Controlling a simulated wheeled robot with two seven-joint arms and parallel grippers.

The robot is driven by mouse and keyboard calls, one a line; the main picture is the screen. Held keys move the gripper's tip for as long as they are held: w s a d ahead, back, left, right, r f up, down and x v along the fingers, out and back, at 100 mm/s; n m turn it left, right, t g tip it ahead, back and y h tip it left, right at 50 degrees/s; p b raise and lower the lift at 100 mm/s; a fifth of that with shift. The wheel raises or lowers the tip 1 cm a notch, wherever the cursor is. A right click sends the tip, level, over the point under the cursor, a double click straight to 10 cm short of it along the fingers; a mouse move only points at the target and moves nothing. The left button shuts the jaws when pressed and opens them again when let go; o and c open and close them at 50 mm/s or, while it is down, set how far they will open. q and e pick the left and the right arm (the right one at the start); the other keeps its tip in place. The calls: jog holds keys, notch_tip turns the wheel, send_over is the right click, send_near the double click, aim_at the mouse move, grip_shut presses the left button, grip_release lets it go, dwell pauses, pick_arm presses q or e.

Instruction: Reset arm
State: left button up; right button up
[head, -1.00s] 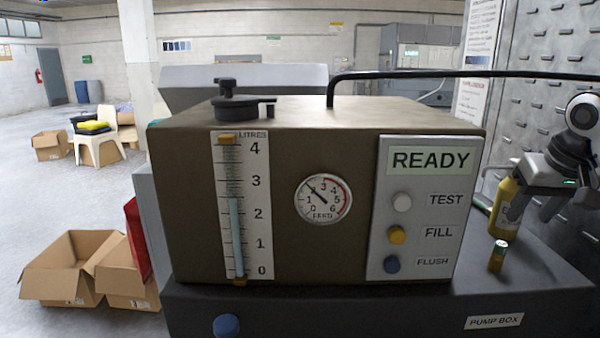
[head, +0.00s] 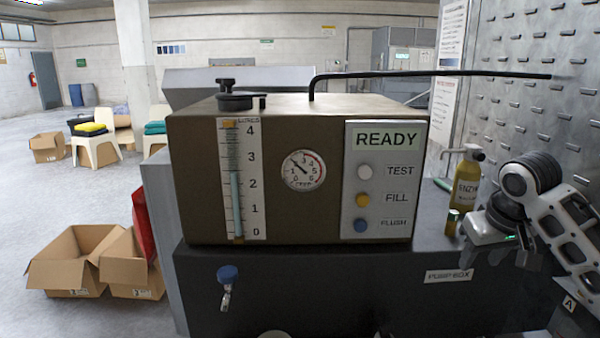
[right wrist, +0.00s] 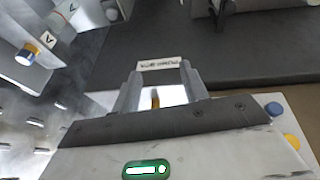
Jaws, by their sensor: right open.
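My right gripper (head: 500,252) points down at the right of the head view, in front of the pump box's right part. It is open and empty. In the right wrist view its two fingers (right wrist: 158,75) stand apart, with the pump box label (right wrist: 158,64) beyond them. The brown washer tank (head: 290,222) shows a READY display (head: 387,139) and TEST, FILL and FLUSH buttons. A yellow bottle (head: 466,188) stands upright behind the gripper. A small gold-and-green can (head: 452,222) stands left of the gripper. My left gripper is out of view.
The dark pump box (head: 300,290) supports the tank and has a blue-handled tap (head: 227,274) in front. A black pipe (head: 430,74) crosses above the tank. A studded metal wall (head: 545,90) rises at right. Open cardboard boxes (head: 72,272) lie on the floor at left.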

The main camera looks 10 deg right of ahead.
jog(key=s+a+f+n+y, duration=0.1)
jog(key=s+a+f+n, duration=0.1)
jog(key=s+a+f, duration=0.45)
jog(key=s+a+f+n, duration=0.1)
jog(key=s+a+f, duration=0.3)
jog(key=a+f, duration=0.5)
jog(key=s+a+f, duration=0.2)
jog(key=s+f, duration=0.1)
jog(key=s, duration=0.5)
jog(key=s+a+f, duration=0.1)
jog(key=s+f, duration=0.2)
jog(key=s, duration=0.5)
jog(key=w+a+f+t+y, duration=0.2)
jog(key=w+a+f+t, duration=0.2)
jog(key=f, duration=0.5)
jog(key=shift+w+a+f+t+y, duration=0.15)
jog(key=shift+w+a+t+y, duration=0.25)
jog(key=shift+w+t, duration=0.45)
